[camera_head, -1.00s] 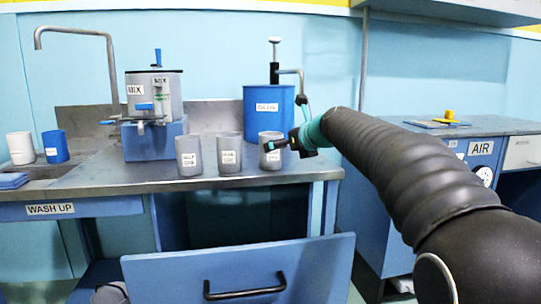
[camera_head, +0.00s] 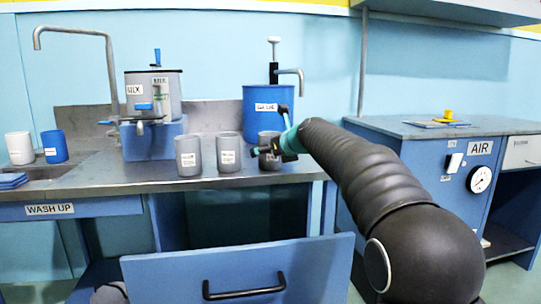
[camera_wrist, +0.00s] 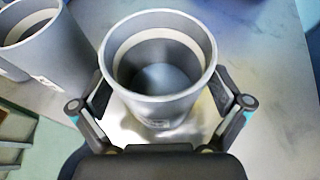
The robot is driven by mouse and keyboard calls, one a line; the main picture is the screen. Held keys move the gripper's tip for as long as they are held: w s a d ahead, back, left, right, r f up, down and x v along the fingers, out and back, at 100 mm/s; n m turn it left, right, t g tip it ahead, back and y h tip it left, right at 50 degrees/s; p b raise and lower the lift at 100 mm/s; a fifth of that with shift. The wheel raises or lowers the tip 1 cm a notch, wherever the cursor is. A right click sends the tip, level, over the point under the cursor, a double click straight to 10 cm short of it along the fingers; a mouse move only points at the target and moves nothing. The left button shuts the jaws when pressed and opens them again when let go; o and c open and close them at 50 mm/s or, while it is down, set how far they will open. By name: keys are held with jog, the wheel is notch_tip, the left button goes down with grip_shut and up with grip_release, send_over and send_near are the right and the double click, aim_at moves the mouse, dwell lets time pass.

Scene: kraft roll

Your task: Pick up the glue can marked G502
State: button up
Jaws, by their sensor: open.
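Three grey open-topped cans stand upright in a row on the metal worktop: a left can (camera_head: 188,157), a middle can (camera_head: 229,152) and a right can (camera_head: 264,160). Each left one has a white label too small to read, so I cannot tell which is G502. My gripper (camera_head: 270,148) is at the right can and partly hides it, including its label. In the wrist view my gripper (camera_wrist: 160,95) is open, with one finger on each side of the right can (camera_wrist: 158,98). The can looks empty. Whether the fingers touch it is unclear.
The middle can also shows in the wrist view (camera_wrist: 42,42), close to the left finger. A blue drum (camera_head: 256,106) with a pump stands behind the right can. A grey MIX pot (camera_head: 153,93) is behind the left can. The worktop's front edge is close.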

jog(key=c, duration=1.4)
jog(key=shift+r, duration=0.15)
